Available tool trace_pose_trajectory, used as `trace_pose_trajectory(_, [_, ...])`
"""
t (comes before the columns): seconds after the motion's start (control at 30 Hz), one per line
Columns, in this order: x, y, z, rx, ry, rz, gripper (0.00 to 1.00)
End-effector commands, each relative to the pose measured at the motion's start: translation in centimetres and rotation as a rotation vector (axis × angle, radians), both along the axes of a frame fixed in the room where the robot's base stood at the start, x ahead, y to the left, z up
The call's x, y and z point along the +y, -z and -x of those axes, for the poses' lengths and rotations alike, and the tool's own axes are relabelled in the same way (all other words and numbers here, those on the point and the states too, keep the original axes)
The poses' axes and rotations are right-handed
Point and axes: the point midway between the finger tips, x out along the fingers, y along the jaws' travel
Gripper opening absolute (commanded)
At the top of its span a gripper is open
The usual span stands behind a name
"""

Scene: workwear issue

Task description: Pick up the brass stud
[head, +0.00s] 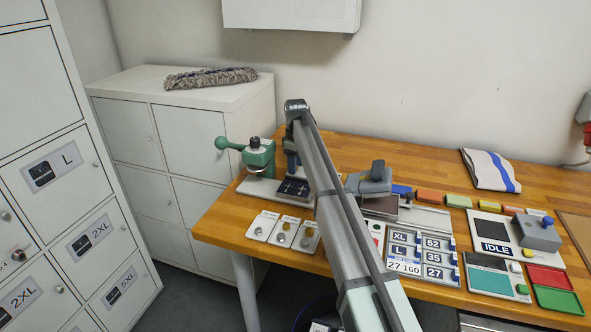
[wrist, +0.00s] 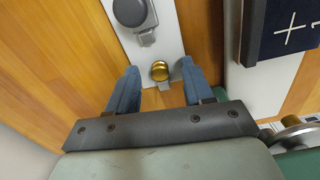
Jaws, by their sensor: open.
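The brass stud (wrist: 159,71) shows in the wrist view as a small round gold-coloured piece at the end of a narrow white plate (wrist: 165,98). My gripper (wrist: 160,78) is open, with one blue finger to the left of the stud and one to the right. There are gaps between the stud and both fingers, and I cannot tell the height difference. In the head view my gripper (head: 291,160) is partly hidden, low behind the dark pad near the green press. I cannot make out this stud there.
A grey rounded part (wrist: 132,12) sits on the same plate beyond the stud. A dark pad with a white cross (wrist: 275,28) lies close on the right. The green press (head: 259,158) and three small white cards (head: 284,243) stand near the table's left end.

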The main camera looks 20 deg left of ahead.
Motion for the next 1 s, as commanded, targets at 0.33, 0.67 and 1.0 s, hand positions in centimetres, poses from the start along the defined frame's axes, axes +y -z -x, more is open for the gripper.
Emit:
trace_pose_trajectory(0.33, [0.0, 0.0, -0.01, 0.0, 0.0, 0.0, 0.35])
trace_pose_trajectory(0.67, [0.0, -0.01, -0.01, 0.0, 0.0, 0.0, 0.03])
trace_pose_trajectory(1.0, [0.0, -0.08, -0.01, 0.0, 0.0, 0.0, 0.0])
